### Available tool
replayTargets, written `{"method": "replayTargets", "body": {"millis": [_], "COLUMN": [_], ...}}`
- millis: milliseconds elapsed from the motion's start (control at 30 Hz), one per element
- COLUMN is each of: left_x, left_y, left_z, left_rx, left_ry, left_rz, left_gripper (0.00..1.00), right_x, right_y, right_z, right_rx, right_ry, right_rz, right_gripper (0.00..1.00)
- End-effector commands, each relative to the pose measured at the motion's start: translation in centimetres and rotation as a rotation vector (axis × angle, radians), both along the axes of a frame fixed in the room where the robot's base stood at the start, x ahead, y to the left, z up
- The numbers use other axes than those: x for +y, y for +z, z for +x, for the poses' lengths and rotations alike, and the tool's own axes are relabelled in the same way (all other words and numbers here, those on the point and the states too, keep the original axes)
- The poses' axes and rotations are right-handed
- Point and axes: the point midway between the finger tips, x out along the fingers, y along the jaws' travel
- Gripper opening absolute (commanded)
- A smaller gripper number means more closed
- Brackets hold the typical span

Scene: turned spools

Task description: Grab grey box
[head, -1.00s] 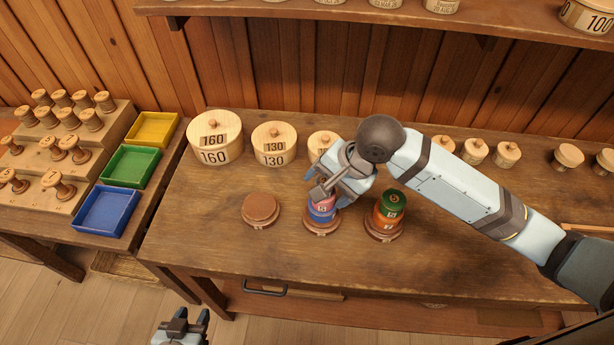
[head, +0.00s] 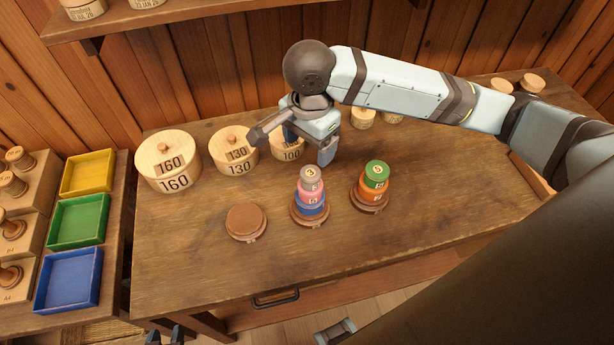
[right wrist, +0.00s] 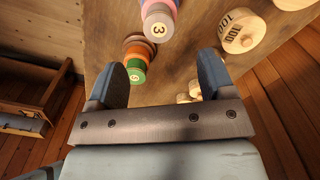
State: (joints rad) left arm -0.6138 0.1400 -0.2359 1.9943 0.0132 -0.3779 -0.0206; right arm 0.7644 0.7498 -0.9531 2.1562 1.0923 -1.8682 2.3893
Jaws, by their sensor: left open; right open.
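The grey box (head: 311,174) is a small round lidded box on top of a stack. Under it are a pink box (head: 310,191) and a blue box (head: 311,208), on a brown round stand (head: 309,219). In the right wrist view the grey box (right wrist: 158,26) shows a 3, beyond the fingertips. My right gripper (head: 308,147) is open and empty, behind and above the stack, apart from it. Its two fingers also show in the right wrist view (right wrist: 163,76). My left gripper (head: 165,338) is open at the bottom edge, mostly cut off, away from the table.
A green box (head: 377,169) tops an orange stack to the right. An empty brown stand (head: 246,221) is at left. Pale wooden boxes marked 160 (head: 168,164), 130 (head: 233,153) and 100 (head: 288,149) line the back. Yellow, green and blue trays stand further left. The table front is clear.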

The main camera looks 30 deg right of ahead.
Motion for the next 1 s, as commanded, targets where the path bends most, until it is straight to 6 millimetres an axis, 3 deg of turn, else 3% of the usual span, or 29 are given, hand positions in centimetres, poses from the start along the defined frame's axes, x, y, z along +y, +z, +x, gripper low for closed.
{"method": "replayTargets", "body": {"millis": [100,233,467,800,1000], "left_x": [-0.2,-0.2,0.0,0.1,0.1], "left_y": [-0.2,-0.3,-0.3,-0.1,-0.1], "left_z": [-0.1,-0.1,-0.1,-0.1,0.0], "left_rx": [0.002,0.002,0.002,0.002,0.001], "left_ry": [0.000,0.000,0.001,0.001,0.002], "left_rz": [-0.003,-0.003,-0.001,0.000,0.001], "left_gripper": [0.43,0.43,0.43,0.43,0.43], "right_x": [-0.1,0.0,0.0,0.0,0.0], "right_y": [-2.7,-4.7,-6.4,-10.8,-11.2], "right_z": [0.0,0.0,0.0,-0.3,-0.3], "right_rx": [0.004,0.002,0.000,0.000,-0.001], "right_ry": [0.000,0.000,0.001,0.002,0.003], "right_rz": [-0.003,0.000,0.000,0.000,0.000], "right_gripper": [0.76,0.76,0.76,0.76,0.76]}}
